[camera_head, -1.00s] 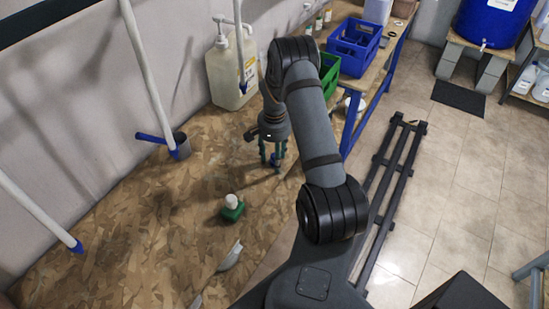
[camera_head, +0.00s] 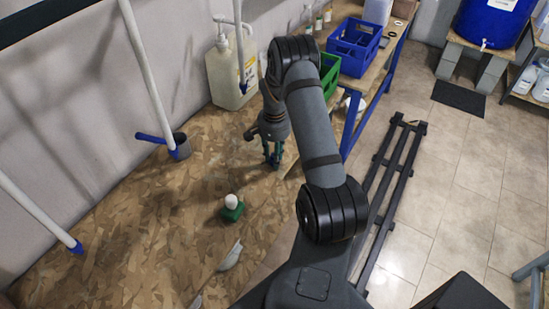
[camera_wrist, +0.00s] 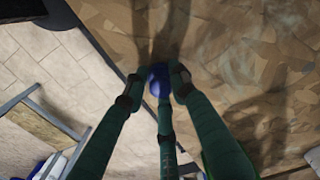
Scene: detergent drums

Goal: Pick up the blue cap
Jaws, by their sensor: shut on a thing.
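The blue cap (camera_wrist: 157,76) is a small, rounded blue piece held between the fingertips in the wrist view. My gripper (camera_wrist: 155,86) has dark green fingers and is shut on the cap. In the head view my gripper (camera_head: 273,163) points down at the right edge of the chipboard worktop (camera_head: 150,225). The cap cannot be made out there, as the fingers cover it. I cannot tell whether the cap still touches the board.
A green block with a white rounded top (camera_head: 232,206) stands nearer on the board, beside a white scoop (camera_head: 231,257). A large pump jug (camera_head: 231,75) stands behind my gripper. A blue crate (camera_head: 354,45) and green crate (camera_head: 327,75) sit on the bench at the right.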

